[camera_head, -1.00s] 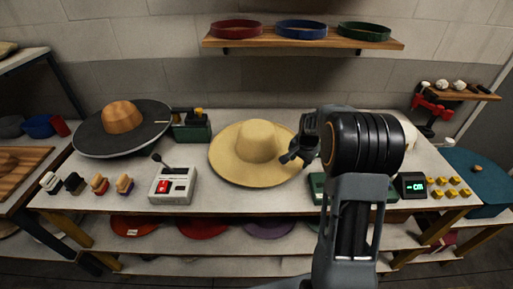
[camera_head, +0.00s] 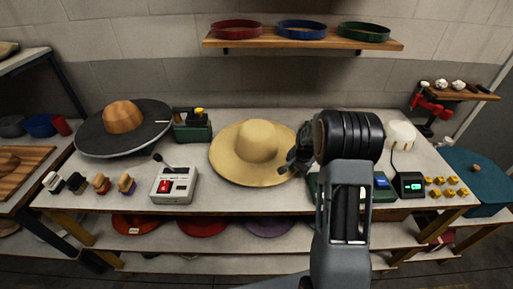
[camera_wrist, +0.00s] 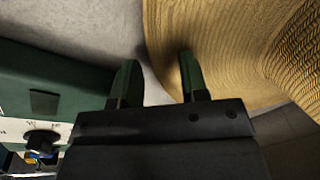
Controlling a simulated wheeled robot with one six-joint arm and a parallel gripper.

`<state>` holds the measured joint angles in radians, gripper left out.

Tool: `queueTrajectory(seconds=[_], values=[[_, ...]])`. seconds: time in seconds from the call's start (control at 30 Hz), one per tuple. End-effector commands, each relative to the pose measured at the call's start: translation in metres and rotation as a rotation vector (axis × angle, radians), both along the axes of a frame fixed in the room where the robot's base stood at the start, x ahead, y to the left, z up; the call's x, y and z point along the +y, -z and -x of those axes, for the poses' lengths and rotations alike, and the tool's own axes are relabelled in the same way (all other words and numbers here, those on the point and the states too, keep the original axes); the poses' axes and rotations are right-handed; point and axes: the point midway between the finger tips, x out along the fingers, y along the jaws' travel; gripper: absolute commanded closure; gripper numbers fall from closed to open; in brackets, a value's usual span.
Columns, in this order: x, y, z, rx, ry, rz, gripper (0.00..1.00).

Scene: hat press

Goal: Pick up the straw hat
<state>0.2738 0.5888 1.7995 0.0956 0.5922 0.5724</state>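The straw hat (camera_head: 250,170) lies crown up on the workbench, its wide brim flat. In the wrist view, the woven brim (camera_wrist: 215,55) fills the upper right. My gripper (camera_head: 288,165) is at the right edge of the brim in the head view, seen partly behind my arm. In the wrist view, my gripper (camera_wrist: 157,68) has its two green fingers apart with nothing clamped. The brim edge runs between them: the right finger overlaps the brim, the left one is over bare table. I cannot tell whether a finger touches the hat.
A green device (camera_wrist: 60,85) with a knob sits left of the fingers in the wrist view. On the bench stand a black disc with a wooden block (camera_head: 122,118), a switch box (camera_head: 174,186), a green box (camera_head: 192,129) and a display box (camera_head: 409,184). My arm hides some of the bench.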

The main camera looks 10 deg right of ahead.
Motion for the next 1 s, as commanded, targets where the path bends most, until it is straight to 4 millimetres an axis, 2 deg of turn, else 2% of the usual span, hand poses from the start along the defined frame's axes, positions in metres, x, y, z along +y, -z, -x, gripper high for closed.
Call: queueTrajectory(seconds=[0.07, 0.4, 0.8, 1.0], values=[[0.000, 0.000, 0.000, 0.000, 0.000, 0.000, 0.67], [0.000, 0.000, 0.000, 0.000, 0.000, 0.000, 1.00], [0.000, -0.002, 0.000, -0.001, 0.000, 0.000, 1.00], [0.000, -0.016, -0.001, -0.004, 0.000, 0.001, 1.00]])
